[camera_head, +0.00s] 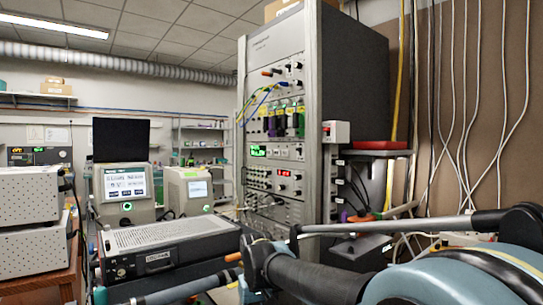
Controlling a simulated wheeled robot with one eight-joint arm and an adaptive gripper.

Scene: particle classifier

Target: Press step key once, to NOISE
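I cannot make out a step key or the word NOISE at this size. Possible places for it are the front of a black box instrument with a light perforated top (170,236), with small knobs and a white label, and the grey instrument with a lit screen (125,183) behind it. A tall rack (275,150) holds several modules, with green and red lit displays. My arm's dark and blue-grey links fill the lower right foreground. I cannot make out my gripper or its fingertips.
A second screen unit (189,190) stands between the first one and the rack. White perforated boxes (28,194) are stacked on a bench at the left. A red-topped shelf (375,146) and hanging cables (465,110) are at the right. Cables run in front of the rack.

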